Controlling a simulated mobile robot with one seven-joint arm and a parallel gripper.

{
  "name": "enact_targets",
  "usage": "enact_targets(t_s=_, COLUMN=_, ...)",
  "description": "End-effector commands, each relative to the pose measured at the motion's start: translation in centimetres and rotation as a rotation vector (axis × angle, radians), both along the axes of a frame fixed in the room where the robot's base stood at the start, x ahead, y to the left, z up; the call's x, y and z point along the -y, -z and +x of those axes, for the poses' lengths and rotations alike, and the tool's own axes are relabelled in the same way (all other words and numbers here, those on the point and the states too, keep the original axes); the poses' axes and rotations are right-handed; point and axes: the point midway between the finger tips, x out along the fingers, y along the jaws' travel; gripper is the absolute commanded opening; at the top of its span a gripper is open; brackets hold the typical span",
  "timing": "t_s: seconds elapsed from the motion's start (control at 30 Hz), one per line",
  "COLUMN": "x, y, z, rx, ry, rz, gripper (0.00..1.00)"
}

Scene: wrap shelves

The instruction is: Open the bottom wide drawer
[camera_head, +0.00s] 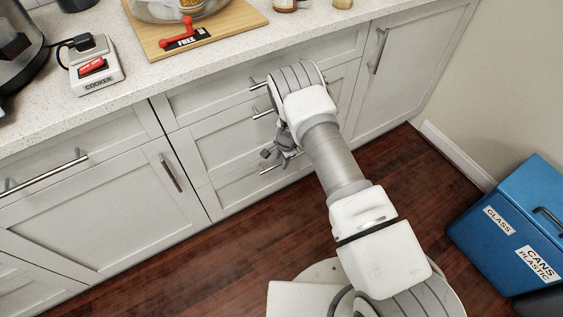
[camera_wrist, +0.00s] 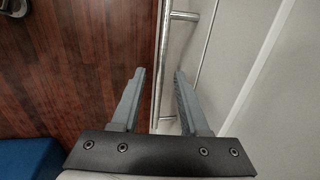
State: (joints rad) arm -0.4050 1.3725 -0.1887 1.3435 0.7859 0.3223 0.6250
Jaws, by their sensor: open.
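The bottom wide drawer (camera_head: 234,194) is the lowest of three white drawer fronts stacked in the cabinet, and it looks shut. Its silver bar handle (camera_head: 267,170) shows partly beside my gripper. My gripper (camera_head: 279,153) is in front of the drawer stack, near that handle, and my arm hides part of the fronts. In the wrist view my gripper (camera_wrist: 159,73) is open, and a silver bar handle (camera_wrist: 165,60) runs between its two fingers in the picture. No contact is visible. How far the fingers reach past the bar is unclear.
Two other drawer handles sit above. A speckled worktop (camera_head: 125,28) holds a wooden board (camera_head: 225,22) and a cooker switch (camera_head: 96,68). A blue recycling bin (camera_head: 515,225) stands at right. The dark wood floor (camera_head: 225,245) before the drawers is clear, apart from my base.

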Motion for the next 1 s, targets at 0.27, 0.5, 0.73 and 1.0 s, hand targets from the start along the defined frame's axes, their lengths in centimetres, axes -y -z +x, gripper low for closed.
enact_targets(t_s=0.27, x=-0.09, y=0.66, z=0.12, rx=0.000, ry=0.000, rz=0.000, gripper=0.45)
enact_targets(t_s=0.5, x=-0.08, y=0.65, z=0.10, rx=0.000, ry=0.000, rz=0.000, gripper=0.21)
enact_targets(t_s=0.73, x=-0.07, y=0.64, z=0.10, rx=0.000, ry=0.000, rz=0.000, gripper=0.00)
enact_targets(t_s=1.0, x=-0.06, y=0.64, z=0.08, rx=0.000, ry=0.000, rz=0.000, gripper=0.00)
